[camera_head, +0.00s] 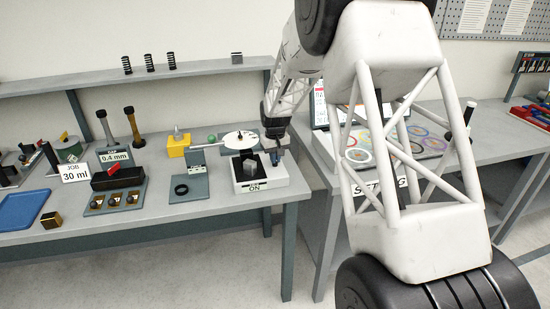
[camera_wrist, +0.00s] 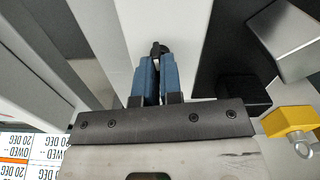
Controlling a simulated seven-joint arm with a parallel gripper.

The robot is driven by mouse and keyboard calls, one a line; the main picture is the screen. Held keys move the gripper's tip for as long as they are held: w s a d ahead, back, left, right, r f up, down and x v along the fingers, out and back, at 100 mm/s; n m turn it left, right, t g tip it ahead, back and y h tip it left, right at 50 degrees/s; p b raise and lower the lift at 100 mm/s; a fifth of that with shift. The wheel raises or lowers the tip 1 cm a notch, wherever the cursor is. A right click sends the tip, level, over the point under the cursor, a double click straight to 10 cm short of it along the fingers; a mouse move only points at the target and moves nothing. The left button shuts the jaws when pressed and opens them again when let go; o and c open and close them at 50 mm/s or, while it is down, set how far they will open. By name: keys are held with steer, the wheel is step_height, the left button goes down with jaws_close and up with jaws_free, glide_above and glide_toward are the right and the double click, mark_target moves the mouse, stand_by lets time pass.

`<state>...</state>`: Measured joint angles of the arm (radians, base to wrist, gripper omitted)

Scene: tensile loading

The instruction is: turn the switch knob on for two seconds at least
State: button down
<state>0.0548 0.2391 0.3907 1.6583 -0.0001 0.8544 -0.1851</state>
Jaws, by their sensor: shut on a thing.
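The black switch knob (camera_wrist: 158,48) shows in the wrist view, on a light grey-white surface. My gripper (camera_wrist: 158,68) has its two blue fingers close together around the knob, with the knob's dark tip sticking out beyond them. In the head view my gripper (camera_head: 277,157) is low over the right side of a white device (camera_head: 278,182) with a label reading "ON" (camera_head: 258,188). The knob cannot be made out in the head view. Which way the knob is turned is unclear.
A grey block (camera_head: 250,166) sits on the device's dark top. The bench's front edge is close to the device.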

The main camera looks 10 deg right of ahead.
steer(key=shift+r+m, duration=0.1)
steer(key=shift+m, duration=0.5)
steer(key=c, duration=1.3)
jaws_free()
steer(key=shift+r, duration=3.85)
